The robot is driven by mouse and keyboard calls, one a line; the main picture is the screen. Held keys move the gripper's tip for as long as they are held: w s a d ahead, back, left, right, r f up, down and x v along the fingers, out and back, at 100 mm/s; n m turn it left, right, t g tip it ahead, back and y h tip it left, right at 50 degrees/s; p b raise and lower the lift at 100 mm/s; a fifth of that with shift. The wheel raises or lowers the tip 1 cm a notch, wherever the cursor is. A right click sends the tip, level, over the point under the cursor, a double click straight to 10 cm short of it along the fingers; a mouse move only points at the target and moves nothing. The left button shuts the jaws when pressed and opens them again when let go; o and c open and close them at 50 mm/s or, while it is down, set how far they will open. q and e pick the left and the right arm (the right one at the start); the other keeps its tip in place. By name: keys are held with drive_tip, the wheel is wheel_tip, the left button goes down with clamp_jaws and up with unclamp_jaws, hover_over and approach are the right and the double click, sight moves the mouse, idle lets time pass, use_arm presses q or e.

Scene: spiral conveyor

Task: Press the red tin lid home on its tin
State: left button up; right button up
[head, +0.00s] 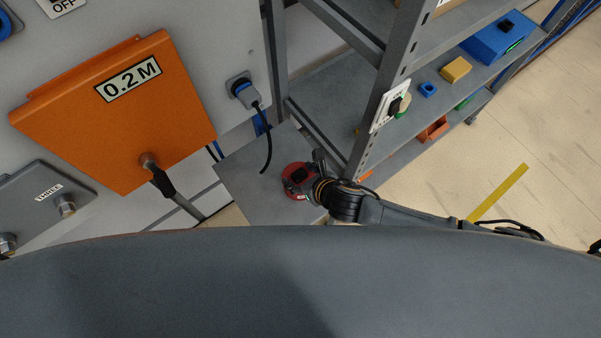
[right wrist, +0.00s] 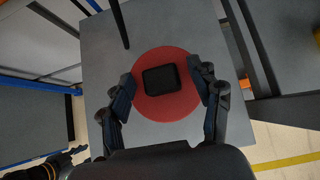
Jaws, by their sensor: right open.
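The red tin lid (head: 290,187) is a round red disc with a black square block on its top, on a small grey table beside the shelf rack. In the right wrist view, the lid (right wrist: 165,108) is seen from above with the black block (right wrist: 160,80) at its centre. The tin under it is hidden, so I cannot tell how the lid sits. My right gripper (head: 306,178) is over the lid. In its wrist view the right gripper (right wrist: 165,90) is open, one finger on each side of the block and apart from it.
The grey table top (head: 245,188) is bare left of the lid. A black cable (head: 268,150) hangs over it from a wall plug. The rack post (head: 372,120) stands close right of the lid. An orange 0.2 M box (head: 125,130) is on the wall at left.

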drive_tip(key=shift+d, duration=0.1)
drive_tip(key=v, duration=1.2)
